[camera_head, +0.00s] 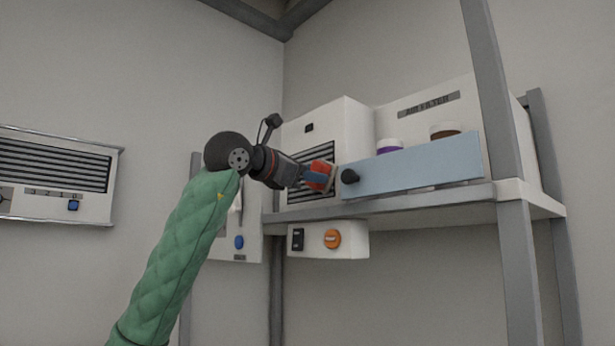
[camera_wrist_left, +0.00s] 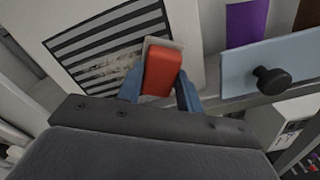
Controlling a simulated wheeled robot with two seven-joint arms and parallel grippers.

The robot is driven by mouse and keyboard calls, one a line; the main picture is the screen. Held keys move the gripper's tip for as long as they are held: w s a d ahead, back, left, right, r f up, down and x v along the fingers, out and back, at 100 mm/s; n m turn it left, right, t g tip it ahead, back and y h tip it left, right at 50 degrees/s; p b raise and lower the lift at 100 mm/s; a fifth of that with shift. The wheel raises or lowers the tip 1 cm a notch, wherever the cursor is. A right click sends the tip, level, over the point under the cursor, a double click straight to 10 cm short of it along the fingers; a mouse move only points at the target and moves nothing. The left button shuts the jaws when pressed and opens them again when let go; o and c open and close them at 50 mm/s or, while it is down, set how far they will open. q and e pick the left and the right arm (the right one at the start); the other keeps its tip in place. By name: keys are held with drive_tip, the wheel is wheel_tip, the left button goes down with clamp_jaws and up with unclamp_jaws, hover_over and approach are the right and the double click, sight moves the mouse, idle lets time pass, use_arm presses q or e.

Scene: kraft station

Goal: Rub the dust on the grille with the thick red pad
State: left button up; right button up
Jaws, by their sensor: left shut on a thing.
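The thick red pad (camera_wrist_left: 161,72) is between the blue fingers of my left gripper (camera_wrist_left: 160,88), which is shut on it. A pale layer shows along the pad's far edge. In the head view the pad (camera_head: 320,175) is in front of the right part of the grille (camera_head: 345,158). In the left wrist view the black-slatted grille (camera_wrist_left: 100,40) lies just beyond the pad. Pale dust (camera_wrist_left: 100,68) shows on the lower slats, left of the pad. I cannot tell whether the pad touches the grille. My right gripper is not in view.
A blue-grey panel (camera_head: 425,165) with a black knob (camera_head: 349,176) stands close to the right of my gripper. Jars with purple (camera_head: 389,146) and brown contents are behind it. The shelf edge (camera_head: 400,203) runs below. Another vent (camera_head: 55,165) is on the left wall.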

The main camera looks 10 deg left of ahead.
use_arm(q)
drive_tip(key=w+a, duration=0.7)
drive_tip(key=a, duration=0.2)
drive_tip(key=shift+w+a+p, duration=0.2)
drive_tip(key=shift+p, duration=0.25)
idle(0.9)
drive_tip(key=shift+s, duration=0.1)
drive_tip(key=shift+b+v, duration=1.1)
drive_tip(key=shift+v, duration=1.85)
drive_tip(key=shift+a, duration=0.1)
drive_tip(key=b+v, duration=0.1)
drive_tip(key=v, duration=0.2)
